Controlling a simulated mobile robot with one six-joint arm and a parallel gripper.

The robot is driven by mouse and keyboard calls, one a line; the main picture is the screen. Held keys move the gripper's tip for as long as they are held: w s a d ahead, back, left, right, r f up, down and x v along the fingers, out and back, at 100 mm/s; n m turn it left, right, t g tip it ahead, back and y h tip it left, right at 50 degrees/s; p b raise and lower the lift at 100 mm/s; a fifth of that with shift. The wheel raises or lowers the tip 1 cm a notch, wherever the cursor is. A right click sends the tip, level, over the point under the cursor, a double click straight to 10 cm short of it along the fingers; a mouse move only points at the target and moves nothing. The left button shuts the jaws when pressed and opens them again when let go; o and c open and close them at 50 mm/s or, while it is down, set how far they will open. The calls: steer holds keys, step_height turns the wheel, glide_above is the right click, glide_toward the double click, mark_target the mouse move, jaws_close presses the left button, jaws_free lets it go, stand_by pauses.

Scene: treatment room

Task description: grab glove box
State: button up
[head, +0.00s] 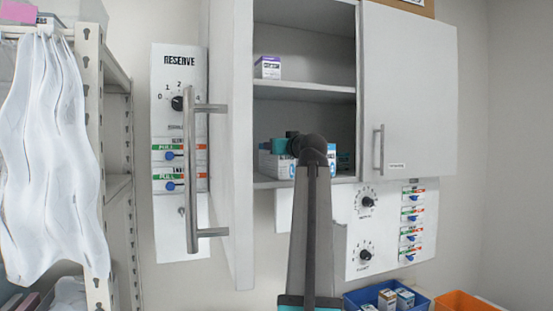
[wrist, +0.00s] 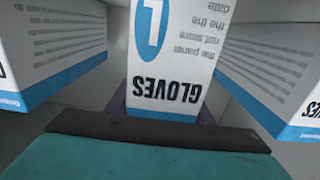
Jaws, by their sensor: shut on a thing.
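A white and blue glove box (wrist: 172,60) fills the middle of the wrist view, its "GLOVES" print upside down. My gripper (wrist: 160,128) is shut on this box, with its dark bar and teal body below it. In the head view my gripper (head: 284,145) reaches into the open wall cabinet at the lower shelf. White and blue boxes (head: 276,165) show behind and beside my arm there. My arm hides much of them, and I cannot tell which one is held.
Similar boxes stand close on the left (wrist: 50,50) and right (wrist: 270,65) in the wrist view. The open cabinet door (head: 232,140) stands left of my arm, the closed door (head: 415,90) right. A small purple and white box (head: 268,67) sits on the upper shelf.

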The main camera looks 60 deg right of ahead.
steer(key=shift+r, duration=0.15)
steer(key=shift+r+b, duration=1.05)
steer(key=shift+r, duration=0.65)
steer(key=v, duration=0.2)
steer(key=a+b+v, duration=0.1)
steer(key=v, duration=0.2)
steer(key=w+v, duration=0.1)
steer(key=v, duration=0.1)
steer(key=shift+s+a+r+b, duration=0.25)
steer(key=shift+a+b, duration=0.05)
steer(key=shift+a, duration=0.15)
steer(key=w+a+p+v, duration=0.1)
steer(key=p+v, duration=0.6)
steer(key=p, duration=0.2)
steer(key=shift+s+a+r, duration=0.25)
steer(key=shift+a+r, duration=0.1)
steer(key=shift+r, duration=0.1)
